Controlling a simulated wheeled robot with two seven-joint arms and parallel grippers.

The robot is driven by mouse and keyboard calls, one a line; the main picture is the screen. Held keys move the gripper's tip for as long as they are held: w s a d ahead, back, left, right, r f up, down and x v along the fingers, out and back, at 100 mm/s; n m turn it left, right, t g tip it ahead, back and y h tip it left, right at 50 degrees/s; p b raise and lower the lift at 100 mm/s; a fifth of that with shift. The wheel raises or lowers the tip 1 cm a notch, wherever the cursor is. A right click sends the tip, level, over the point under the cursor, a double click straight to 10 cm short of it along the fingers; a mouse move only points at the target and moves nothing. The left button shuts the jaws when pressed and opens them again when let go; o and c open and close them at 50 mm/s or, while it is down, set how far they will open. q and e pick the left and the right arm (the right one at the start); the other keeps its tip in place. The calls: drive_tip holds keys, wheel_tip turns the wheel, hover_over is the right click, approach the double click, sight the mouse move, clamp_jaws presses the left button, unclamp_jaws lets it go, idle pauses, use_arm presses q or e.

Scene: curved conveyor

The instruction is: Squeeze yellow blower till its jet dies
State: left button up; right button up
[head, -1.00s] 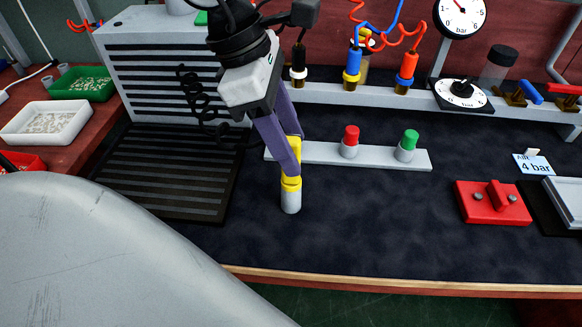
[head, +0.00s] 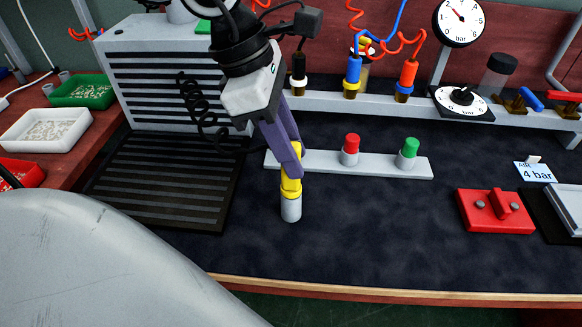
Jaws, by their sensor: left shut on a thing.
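The yellow blower (head: 291,188) has a yellow body and a light grey lower end. It is close to upright above the dark mat, near the front of the bench. My left gripper (head: 290,162) has its purple fingers shut on the upper part of the yellow body, which the fingers partly hide. A black coiled hose (head: 198,105) hangs to the left of the gripper. I cannot make out any jet. I cannot tell whether the grey end touches the mat. My right gripper is not in view.
A grey strip with a red-capped (head: 350,145) and a green-capped piece (head: 409,148) lies just behind the blower. A slatted grey box (head: 165,75) and dark grille (head: 160,180) stand left. A red block (head: 495,211) sits right. The mat in front is clear.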

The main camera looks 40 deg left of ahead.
use_arm(q)
drive_tip(key=shift+r+p, duration=2.45)
drive_tip(key=shift+r, duration=1.65)
drive_tip(key=shift+f, duration=0.1)
wheel_tip(320, 180, down, 7)
drive_tip(key=b, duration=0.4)
drive_tip(key=shift+b, duration=0.3)
